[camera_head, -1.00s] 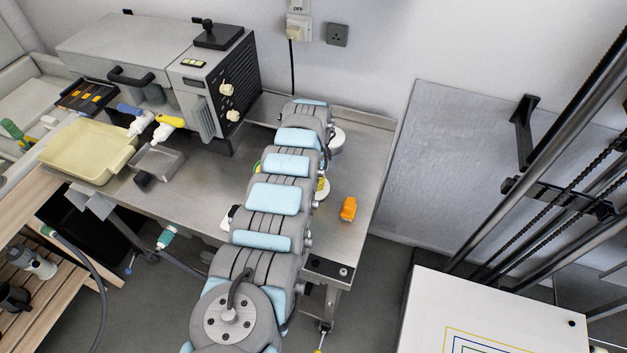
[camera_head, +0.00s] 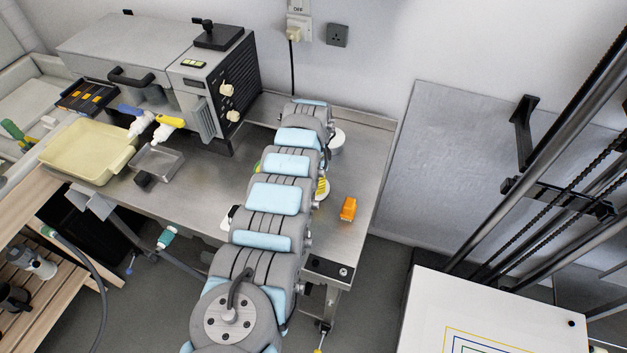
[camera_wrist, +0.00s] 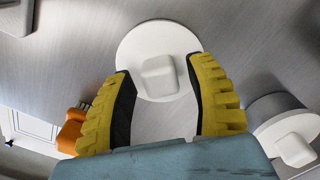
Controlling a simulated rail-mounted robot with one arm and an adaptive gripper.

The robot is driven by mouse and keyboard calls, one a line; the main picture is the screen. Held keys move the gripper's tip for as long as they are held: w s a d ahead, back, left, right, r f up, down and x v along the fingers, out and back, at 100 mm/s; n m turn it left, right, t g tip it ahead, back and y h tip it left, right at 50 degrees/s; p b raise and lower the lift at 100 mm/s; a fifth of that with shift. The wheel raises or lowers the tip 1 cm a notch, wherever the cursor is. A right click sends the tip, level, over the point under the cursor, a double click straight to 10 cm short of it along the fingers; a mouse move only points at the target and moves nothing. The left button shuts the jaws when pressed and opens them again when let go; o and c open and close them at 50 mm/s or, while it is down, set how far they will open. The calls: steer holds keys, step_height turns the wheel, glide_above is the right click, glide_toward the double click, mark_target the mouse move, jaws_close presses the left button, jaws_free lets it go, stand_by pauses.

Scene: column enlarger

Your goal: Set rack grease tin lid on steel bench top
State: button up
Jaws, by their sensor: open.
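A round white lid with a raised block-like knob (camera_wrist: 158,68) lies flat on the steel bench top (camera_wrist: 80,45) in the wrist view. My gripper (camera_wrist: 160,82) is open, its two yellow ribbed fingers on either side of the knob and over the near part of the lid. A clear gap shows between the knob and each finger. In the head view my arm hides most of the lid, and a yellow finger shows at the arm's right edge. A grey round tin with a white knobbed part (camera_wrist: 285,125) stands at right in the wrist view.
An orange object (camera_head: 348,208) stands on the bench to the right of my arm, and left of my fingers in the wrist view. A grey machine (camera_head: 160,70), a cream tray (camera_head: 88,152) and small bottles occupy the bench's left. The bench's right end is mostly bare.

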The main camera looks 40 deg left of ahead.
steer(key=shift+r+p, duration=3.95)
steer(key=shift+r, duration=0.1)
step_height(320, 180, up, 12)
steer(key=shift+w, duration=0.1)
